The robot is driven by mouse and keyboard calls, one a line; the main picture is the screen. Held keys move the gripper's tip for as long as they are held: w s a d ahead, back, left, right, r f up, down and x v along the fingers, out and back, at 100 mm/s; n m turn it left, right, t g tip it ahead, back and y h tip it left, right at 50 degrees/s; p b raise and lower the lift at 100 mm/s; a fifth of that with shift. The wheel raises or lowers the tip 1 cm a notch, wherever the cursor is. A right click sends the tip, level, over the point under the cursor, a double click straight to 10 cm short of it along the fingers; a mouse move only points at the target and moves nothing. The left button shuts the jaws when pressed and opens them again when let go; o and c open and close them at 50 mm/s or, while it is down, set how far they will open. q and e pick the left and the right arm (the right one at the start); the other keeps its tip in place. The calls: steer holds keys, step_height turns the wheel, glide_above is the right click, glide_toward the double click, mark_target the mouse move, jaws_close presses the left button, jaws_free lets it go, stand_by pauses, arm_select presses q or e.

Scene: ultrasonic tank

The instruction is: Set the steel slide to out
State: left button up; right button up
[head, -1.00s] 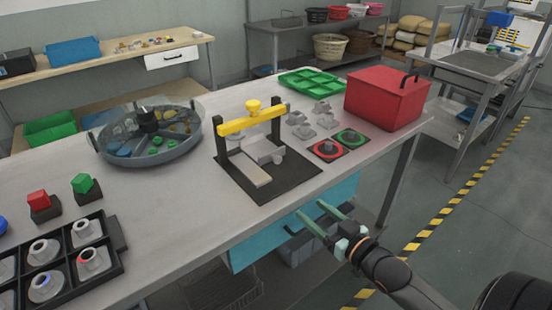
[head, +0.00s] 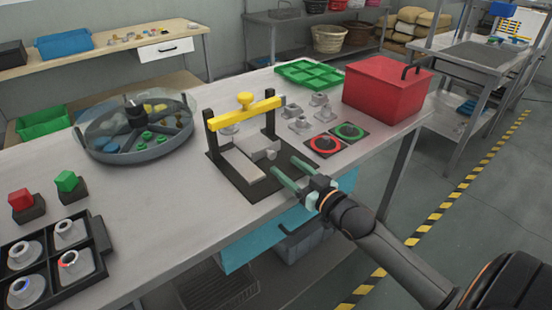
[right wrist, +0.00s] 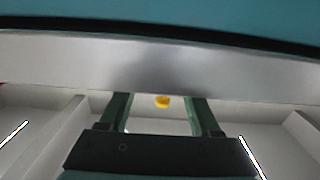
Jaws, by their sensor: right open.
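The steel slide (head: 243,168) is a pale flat bar under a black frame with a yellow crossbar (head: 245,112) and yellow knob. A small grey block (head: 261,147) sits beside it. The frame stands on a dark base plate (head: 285,173) at the table's front edge. My right gripper (head: 283,163) is open, its two green fingers reaching over the right part of this plate, to the right of the slide and apart from it. In the right wrist view my fingers (right wrist: 160,100) are spread, with a yellow spot between them. My left gripper is not in view.
Grey metal parts and a green tray (head: 308,74) stand behind. A round grey tub (head: 138,142) is left. The table between is clear.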

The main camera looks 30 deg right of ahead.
mark_target(273, 157)
steer(key=shift+w+a, duration=0.15)
steer(key=shift+w, duration=1.2)
steer(key=shift+w+a, duration=0.1)
steer(key=shift+w, duration=1.2)
steer(key=shift+c, duration=0.2)
jaws_close()
